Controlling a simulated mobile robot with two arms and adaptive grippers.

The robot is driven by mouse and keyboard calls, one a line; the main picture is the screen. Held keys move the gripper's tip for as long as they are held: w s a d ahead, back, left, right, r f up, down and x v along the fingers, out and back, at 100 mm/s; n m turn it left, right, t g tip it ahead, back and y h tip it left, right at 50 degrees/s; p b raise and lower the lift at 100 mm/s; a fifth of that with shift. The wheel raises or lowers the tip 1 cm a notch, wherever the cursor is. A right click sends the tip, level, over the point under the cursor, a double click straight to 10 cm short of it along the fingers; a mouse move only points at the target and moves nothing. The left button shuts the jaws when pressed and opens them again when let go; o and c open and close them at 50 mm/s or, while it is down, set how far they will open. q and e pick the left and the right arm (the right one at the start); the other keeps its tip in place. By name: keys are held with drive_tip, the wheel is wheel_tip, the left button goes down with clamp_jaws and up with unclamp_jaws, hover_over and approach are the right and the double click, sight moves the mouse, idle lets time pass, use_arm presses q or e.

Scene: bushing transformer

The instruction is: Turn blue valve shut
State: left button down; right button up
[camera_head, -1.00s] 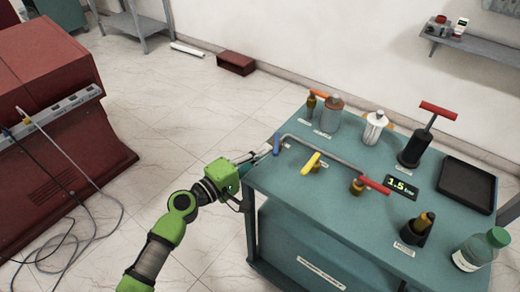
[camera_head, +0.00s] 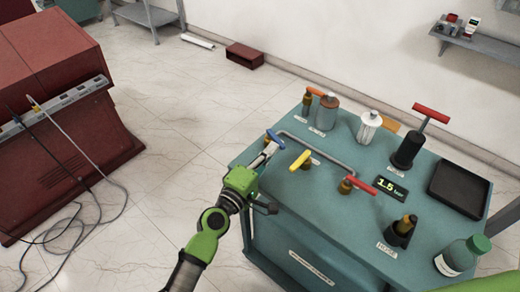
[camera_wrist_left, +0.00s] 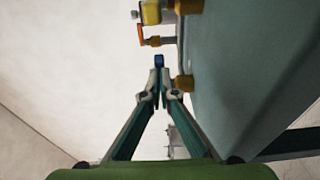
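The blue valve handle (camera_head: 275,139) is at the left end of the grey pipe on the teal table, lying diagonally in the head view. In the wrist view its end (camera_wrist_left: 159,61) shows just past my fingertips. My left gripper (camera_head: 268,150) comes in from the lower left, with its fingertips right at the handle. Its two fingers (camera_wrist_left: 160,77) converge almost together in the wrist view and look shut. Whether they touch the handle or pinch its edge is hard to see. My right gripper is not in view.
A yellow handle (camera_head: 300,160) and a red handle (camera_head: 360,185) sit along the same pipe (camera_head: 325,151). Bottles, a black T-handled pump (camera_head: 408,150), a display and a black tray (camera_head: 460,187) fill the rest of the teal table (camera_head: 310,225).

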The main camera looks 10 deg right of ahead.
use_arm(q)
drive_tip(key=shift+d, duration=0.5)
drive_tip(key=shift+w+d, duration=0.15)
drive_tip(key=shift+d, duration=0.65)
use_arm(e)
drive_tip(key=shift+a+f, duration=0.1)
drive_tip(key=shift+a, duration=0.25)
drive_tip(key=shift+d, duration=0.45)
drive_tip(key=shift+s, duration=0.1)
